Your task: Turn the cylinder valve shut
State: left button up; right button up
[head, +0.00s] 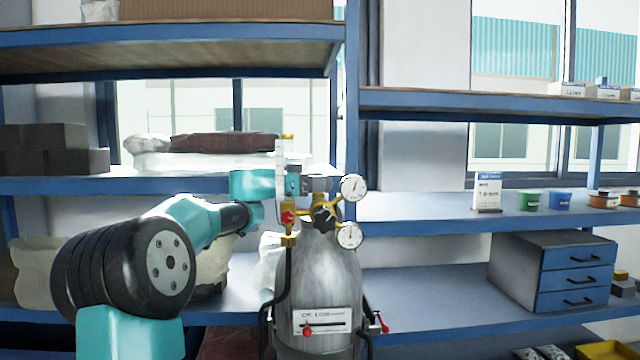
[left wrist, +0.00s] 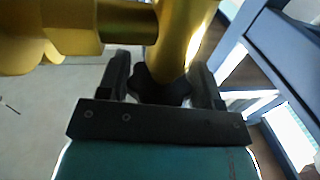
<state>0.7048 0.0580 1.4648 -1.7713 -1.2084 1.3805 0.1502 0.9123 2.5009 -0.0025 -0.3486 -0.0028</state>
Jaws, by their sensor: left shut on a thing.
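The grey gas cylinder (head: 318,275) stands upright in the centre of the head view, with brass valve fittings (head: 290,238) and a black knob (head: 323,216) at its top. My left gripper (head: 318,184) reaches in from the left, just above these fittings. In the left wrist view, the left gripper (left wrist: 163,82) is shut on a dark lobed valve knob (left wrist: 160,88), with one finger on each side. Brass pipework (left wrist: 183,40) lies right beyond the knob. In the head view the gripper hides the knob it holds. My right gripper is not in view.
Two round pressure gauges (head: 353,187) stick out right of the fittings, close to my gripper. A clear flow tube (head: 284,155) stands just left of the gripper. Dark hoses (head: 287,285) hang beside the cylinder. Blue shelves (head: 420,208) with boxes and a drawer cabinet (head: 555,270) stand behind.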

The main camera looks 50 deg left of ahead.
pick_arm(q)
jog(key=m+g+h, duration=0.5)
jog(key=shift+f+h, duration=0.1)
jog(key=shift+h, duration=0.3)
jog(key=shift+s+d+m+g+h, duration=0.1)
jog(key=shift+m+g+h, duration=0.6)
jog(key=shift+g, duration=0.5)
jog(key=shift+m+g+h, duration=0.4)
jog(key=shift+m+g, duration=0.5)
jog(key=shift+g, duration=0.6)
jog(key=o, duration=0.9)
jog(key=shift+d, duration=0.1)
jog(key=shift+t, duration=0.5)
